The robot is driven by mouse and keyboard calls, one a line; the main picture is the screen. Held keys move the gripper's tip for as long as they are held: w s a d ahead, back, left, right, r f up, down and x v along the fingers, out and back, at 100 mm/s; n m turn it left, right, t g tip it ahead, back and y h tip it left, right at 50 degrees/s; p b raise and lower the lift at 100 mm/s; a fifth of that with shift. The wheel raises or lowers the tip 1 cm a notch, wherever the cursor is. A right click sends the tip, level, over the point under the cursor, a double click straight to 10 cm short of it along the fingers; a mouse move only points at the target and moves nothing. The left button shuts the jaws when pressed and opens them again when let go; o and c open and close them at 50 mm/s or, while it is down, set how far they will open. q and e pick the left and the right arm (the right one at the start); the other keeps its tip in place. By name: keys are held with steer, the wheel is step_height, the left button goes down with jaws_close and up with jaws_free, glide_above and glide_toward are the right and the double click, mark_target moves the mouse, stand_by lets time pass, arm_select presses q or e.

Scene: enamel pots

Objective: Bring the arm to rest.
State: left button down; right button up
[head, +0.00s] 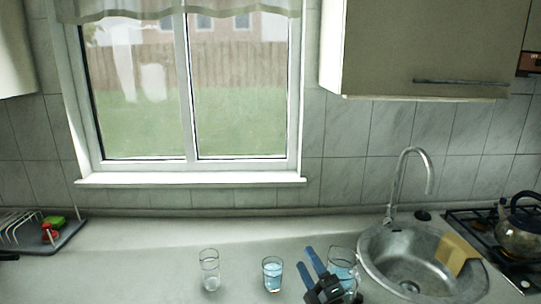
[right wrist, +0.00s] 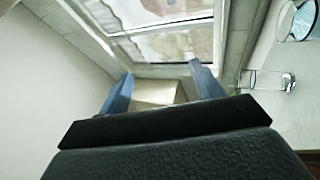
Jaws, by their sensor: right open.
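My right gripper (head: 305,257) is over the front of the counter, just left of a glass in the head view. Its two blue fingers are apart with nothing between them. In the right wrist view the fingers (right wrist: 160,82) also stand apart, with the window beyond them.
A clear glass (head: 209,268) and a glass with bluish contents (head: 272,274) stand left of my right gripper. Another bluish glass (head: 343,260) is partly hidden behind it. A round sink (head: 375,265) with a tap (head: 397,180) lies right; a kettle (head: 520,235) stands on the hob.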

steer(key=s+d+f+m+g+h, duration=0.4)
steer(key=s+d+f+m+h, duration=0.15)
steer(key=f+m, duration=0.35)
steer(key=s+d+f+m+g+h, duration=0.45)
steer(key=d+f+m, duration=0.2)
steer(key=f, duration=0.35)
steer(key=s+f+m+g, duration=0.3)
steer(key=s+f+g, duration=0.15)
steer(key=s, duration=0.65)
steer(key=s+f+m+g, duration=0.35)
steer(key=s+f, duration=0.25)
steer(key=s, duration=0.4)
step_height(320, 180, down, 27)
steer(key=w+a+g, duration=0.1)
steer(key=w+a, duration=0.1)
steer(key=s+f, duration=0.4)
steer(key=f, duration=0.6)
steer(key=s+f+n+g, duration=0.1)
steer(key=s+f, duration=0.2)
steer(key=f, duration=0.8)
steer(key=shift+s+f, duration=0.2)
steer(key=shift+s, duration=0.15)
steer(key=shift+d, duration=0.1)
